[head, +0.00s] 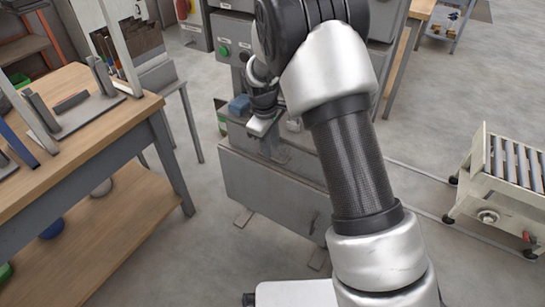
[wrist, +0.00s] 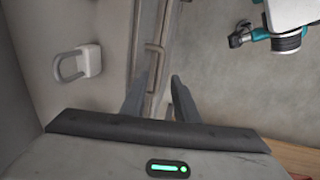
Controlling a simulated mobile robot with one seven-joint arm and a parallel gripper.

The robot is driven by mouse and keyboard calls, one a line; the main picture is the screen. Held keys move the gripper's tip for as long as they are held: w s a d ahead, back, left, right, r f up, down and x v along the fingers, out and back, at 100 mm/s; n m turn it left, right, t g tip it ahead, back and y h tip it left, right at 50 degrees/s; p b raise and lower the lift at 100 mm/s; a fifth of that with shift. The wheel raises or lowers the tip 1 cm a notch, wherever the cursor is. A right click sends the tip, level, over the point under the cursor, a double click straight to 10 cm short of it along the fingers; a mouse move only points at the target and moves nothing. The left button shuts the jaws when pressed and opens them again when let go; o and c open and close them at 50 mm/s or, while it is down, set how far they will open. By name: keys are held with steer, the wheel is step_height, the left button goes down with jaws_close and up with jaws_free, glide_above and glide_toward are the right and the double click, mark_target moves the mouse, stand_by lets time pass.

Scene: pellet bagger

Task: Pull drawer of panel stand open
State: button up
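The grey panel stand (head: 235,28) with green and red buttons stands at the top middle of the head view, partly behind my arm. In the wrist view a slim bar handle (wrist: 152,62) sits on a narrow grey front, likely the drawer's; I see no clear gap showing it open. My gripper (wrist: 160,76) is open, its two dark fingers on either side of the handle's near end. I cannot tell whether they touch it. In the head view my gripper (head: 264,126) is above the low grey cabinet, and the handle there is hidden.
A low grey cabinet (head: 255,188) stands below my gripper. A wooden workbench (head: 100,125) is at the left and a roller conveyor (head: 505,190) at the right. A pale padlock-like fitting (wrist: 88,62) is left of the handle. Bare floor (head: 410,125) lies right of the arm.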

mark_target(273, 160)
steer(key=f, duration=0.4)
steer(key=shift+w+d+f+b, duration=0.25)
steer(key=shift+w+f+b, duration=0.15)
jaws_close()
